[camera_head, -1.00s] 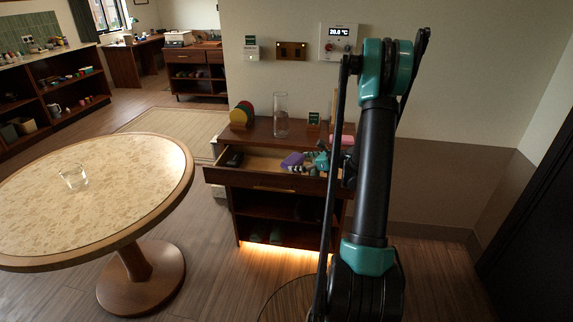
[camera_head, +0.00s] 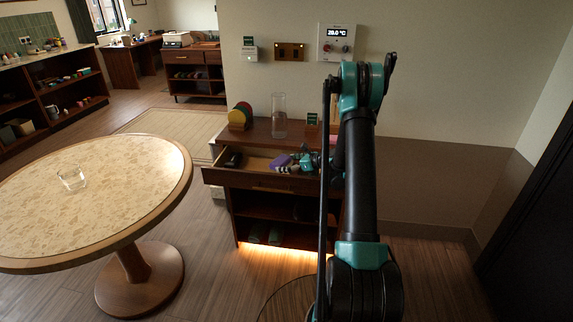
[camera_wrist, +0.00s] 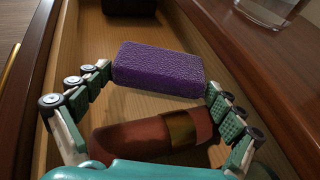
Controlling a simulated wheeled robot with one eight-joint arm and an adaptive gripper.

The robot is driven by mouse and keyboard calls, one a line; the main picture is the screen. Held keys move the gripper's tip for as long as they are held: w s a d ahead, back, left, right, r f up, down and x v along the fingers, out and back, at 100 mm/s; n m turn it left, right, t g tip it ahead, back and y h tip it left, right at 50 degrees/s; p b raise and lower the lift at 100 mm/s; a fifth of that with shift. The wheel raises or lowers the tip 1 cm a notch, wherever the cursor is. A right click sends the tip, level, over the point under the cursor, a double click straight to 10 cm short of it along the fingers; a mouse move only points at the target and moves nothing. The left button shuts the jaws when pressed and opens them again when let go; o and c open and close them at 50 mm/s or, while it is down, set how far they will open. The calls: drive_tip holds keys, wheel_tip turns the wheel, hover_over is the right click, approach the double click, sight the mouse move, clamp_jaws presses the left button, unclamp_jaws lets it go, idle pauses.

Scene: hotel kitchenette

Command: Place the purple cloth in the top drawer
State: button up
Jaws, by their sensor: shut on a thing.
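The purple cloth (camera_wrist: 158,69) looks like a thick, rough block in the wrist view. My gripper (camera_wrist: 158,78) is shut on it, with one finger at each end. The cloth is inside the open top drawer (camera_wrist: 75,65), above or at its wooden floor; I cannot tell whether it touches the floor. In the head view the cloth (camera_head: 281,161) and my gripper (camera_head: 284,168) are over the right half of the drawer (camera_head: 258,182). My arm hides the cabinet's right side.
A reddish-brown rounded thing with a band (camera_wrist: 150,137) lies in the drawer below my gripper. A dark object (camera_head: 234,159) sits at the drawer's left. A glass vase (camera_head: 279,116) and coloured discs (camera_head: 241,114) stand on the cabinet top. A round table (camera_head: 90,200) is at left.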

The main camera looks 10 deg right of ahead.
drive_tip(key=shift+f, duration=0.15)
drive_tip(key=shift+f, duration=0.3)
drive_tip(key=shift+f, duration=0.15)
drive_tip(key=o, duration=0.9)
